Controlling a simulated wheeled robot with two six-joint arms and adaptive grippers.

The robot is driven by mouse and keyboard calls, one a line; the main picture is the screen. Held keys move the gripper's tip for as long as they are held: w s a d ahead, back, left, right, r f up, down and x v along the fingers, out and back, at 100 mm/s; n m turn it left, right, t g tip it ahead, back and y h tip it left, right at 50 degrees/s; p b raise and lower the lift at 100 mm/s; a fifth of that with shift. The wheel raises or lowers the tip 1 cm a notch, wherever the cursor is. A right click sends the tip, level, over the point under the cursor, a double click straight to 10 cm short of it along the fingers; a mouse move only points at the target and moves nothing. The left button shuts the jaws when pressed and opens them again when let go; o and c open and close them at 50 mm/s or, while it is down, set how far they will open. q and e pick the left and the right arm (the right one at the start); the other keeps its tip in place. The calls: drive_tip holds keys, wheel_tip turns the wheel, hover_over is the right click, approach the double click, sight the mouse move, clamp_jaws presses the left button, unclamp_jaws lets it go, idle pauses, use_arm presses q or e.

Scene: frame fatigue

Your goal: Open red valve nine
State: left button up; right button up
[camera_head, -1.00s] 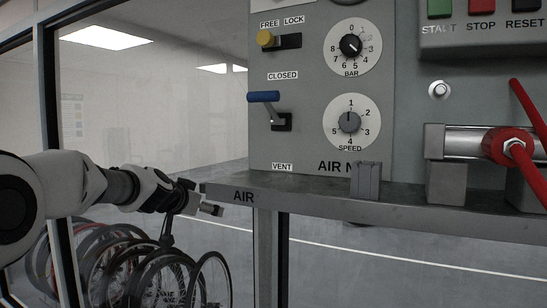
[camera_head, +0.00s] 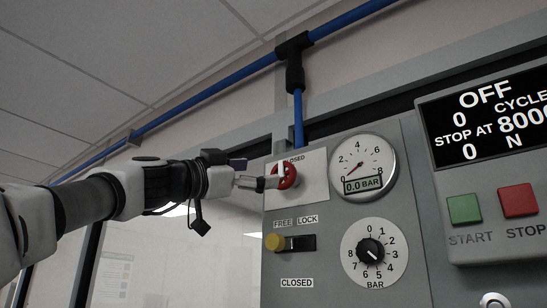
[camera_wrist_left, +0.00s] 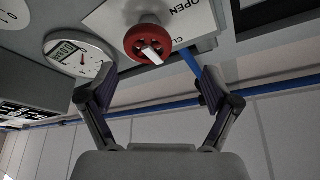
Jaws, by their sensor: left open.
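The red valve (camera_head: 288,176) is a small round red handwheel with a white pointer bar, on a white plate (camera_head: 314,180) at the panel's top left. In the head view its pointer is near the word CLOSED; its left part is partly hidden by my gripper. In the left wrist view the red valve (camera_wrist_left: 148,44) is ahead of the fingertips, roughly centred between them, with OPEN readable on the plate. My left gripper (camera_head: 262,183) is open just left of the valve. Its spread, empty fingers show in the left wrist view (camera_wrist_left: 157,86). My right gripper is out of view.
A pressure gauge (camera_head: 362,168) reading 0.0 BAR is close right of the valve. Below are a yellow FREE/LOCK knob (camera_head: 275,242) and a BAR dial (camera_head: 374,250). A blue pipe (camera_head: 298,115) runs down above the valve. Green and red buttons are at right.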

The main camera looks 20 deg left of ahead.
sight(282, 177)
use_arm(q)
drive_tip(key=w+d+p, duration=0.2)
drive_tip(key=w+d+r+p, duration=0.1)
drive_tip(key=w+d+p, duration=0.1)
drive_tip(key=w+d, duration=0.1)
drive_tip(key=shift+w, duration=0.1)
drive_tip(key=shift+w+d+p, duration=0.15)
drive_tip(key=shift+w+p, duration=0.15)
drive_tip(key=shift+s+a+f, duration=0.1)
drive_tip(key=shift+s+a, duration=0.05)
drive_tip(key=shift+a, duration=0.15)
drive_tip(key=shift+s+a, duration=0.6)
drive_tip(key=shift+a, duration=0.1)
drive_tip(key=shift+w+d+f, duration=0.1)
drive_tip(key=shift+w+d, duration=0.25)
drive_tip(key=shift+d, duration=0.05)
drive_tip(key=c, duration=1.1)
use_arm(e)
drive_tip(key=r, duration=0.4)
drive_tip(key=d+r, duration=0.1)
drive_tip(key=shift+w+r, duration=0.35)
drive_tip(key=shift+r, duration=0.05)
